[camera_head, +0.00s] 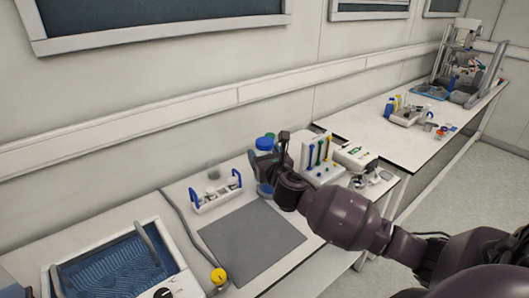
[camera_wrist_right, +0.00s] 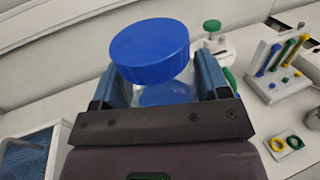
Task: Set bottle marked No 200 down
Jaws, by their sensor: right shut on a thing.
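A bottle with a wide blue cap (camera_wrist_right: 150,52) is between the fingers of my right gripper (camera_wrist_right: 163,85) in the right wrist view. Its clear body shows partly below the cap; no marking is readable. In the head view the blue cap (camera_head: 264,144) shows just above my right gripper (camera_head: 262,163), at the back of the bench near the wall. The gripper is shut on the bottle and hides much of it. I cannot tell whether the bottle touches the bench. My left gripper is not in view.
A grey mat (camera_head: 250,242) lies on the bench, largely clear. A white rack with blue handles (camera_head: 215,191) stands left of the gripper, a white tool stand (camera_head: 318,160) right. A blue-lined basin (camera_head: 115,270) and a yellow knob (camera_head: 218,276) are at front left.

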